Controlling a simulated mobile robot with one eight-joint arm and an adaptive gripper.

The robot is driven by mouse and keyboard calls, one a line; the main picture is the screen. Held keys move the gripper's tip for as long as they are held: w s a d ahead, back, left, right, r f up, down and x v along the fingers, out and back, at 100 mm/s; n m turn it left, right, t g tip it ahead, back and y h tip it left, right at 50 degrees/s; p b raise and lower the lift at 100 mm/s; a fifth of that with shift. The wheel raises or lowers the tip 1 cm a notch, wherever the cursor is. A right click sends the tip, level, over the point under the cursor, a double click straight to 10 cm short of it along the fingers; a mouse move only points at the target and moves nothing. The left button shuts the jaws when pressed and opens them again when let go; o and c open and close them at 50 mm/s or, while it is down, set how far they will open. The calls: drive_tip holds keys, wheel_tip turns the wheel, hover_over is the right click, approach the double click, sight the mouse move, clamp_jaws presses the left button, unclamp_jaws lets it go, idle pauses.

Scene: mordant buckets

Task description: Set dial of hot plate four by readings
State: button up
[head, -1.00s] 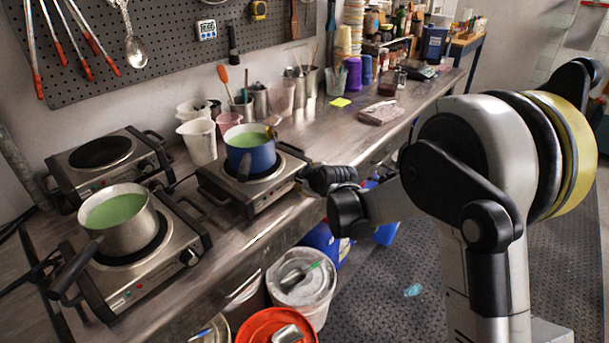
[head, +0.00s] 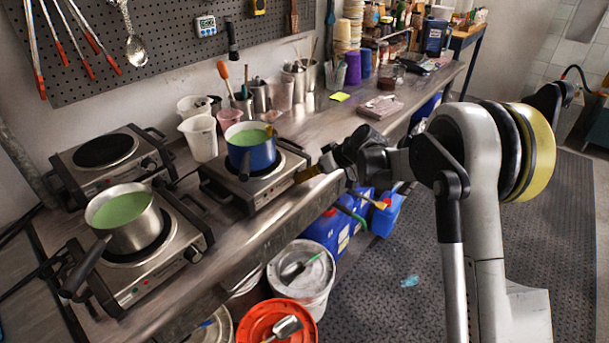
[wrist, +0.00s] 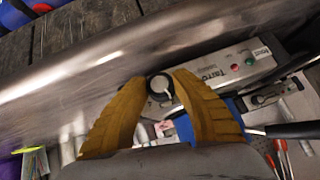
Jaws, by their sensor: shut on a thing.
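The hot plate (head: 264,186) with the blue pot (head: 252,156) stands near the bench's front edge in the head view; green liquid fills the pot. In the wrist view its front panel shows a dark dial (wrist: 160,87) with a pale face, a red and a green spot, and a small label too blurred to read. My gripper (wrist: 159,79) has its two yellow fingers on either side of the dial and is shut on it. In the head view my gripper (head: 308,173) reaches the panel from the right; the dial is hidden there.
Two more hot plates (head: 148,256) (head: 110,165) stand to the left. The nearer one holds a steel pot (head: 124,220) of green liquid; the other is bare. A digital device (head: 205,26) hangs on the pegboard. White (head: 300,275) and orange (head: 277,320) buckets stand below the bench edge.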

drive_tip(key=shift+g, duration=0.3)
drive_tip(key=shift+f, duration=0.1)
drive_tip(key=o, duration=0.9)
drive_tip(key=v, duration=1.2)
drive_tip(key=shift+d+f, duration=0.1)
drive_tip(key=shift+d, duration=0.1)
